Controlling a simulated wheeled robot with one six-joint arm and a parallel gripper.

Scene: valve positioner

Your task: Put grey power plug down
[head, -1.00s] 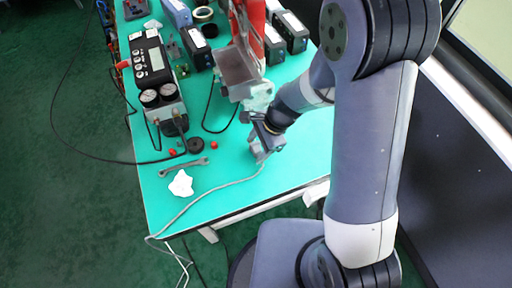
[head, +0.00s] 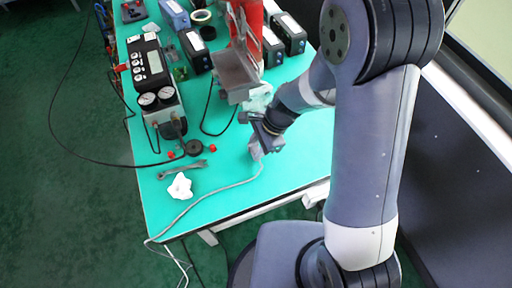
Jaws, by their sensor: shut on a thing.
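The grey power plug (head: 256,151) is at the end of a grey cable (head: 216,187) that runs over the table's front edge to the floor. My gripper (head: 261,142) is shut on the plug near the middle of the turquoise table (head: 300,165). The fingers are small and partly hidden by the wrist. I cannot tell whether the plug touches the table top.
A calibrator with two gauges (head: 157,97), a wrench (head: 182,169), a crumpled white cloth (head: 180,186) and a black round knob (head: 195,147) lie to the left. A red stand with a grey bracket (head: 237,75) rises behind. Table room right of the plug is clear.

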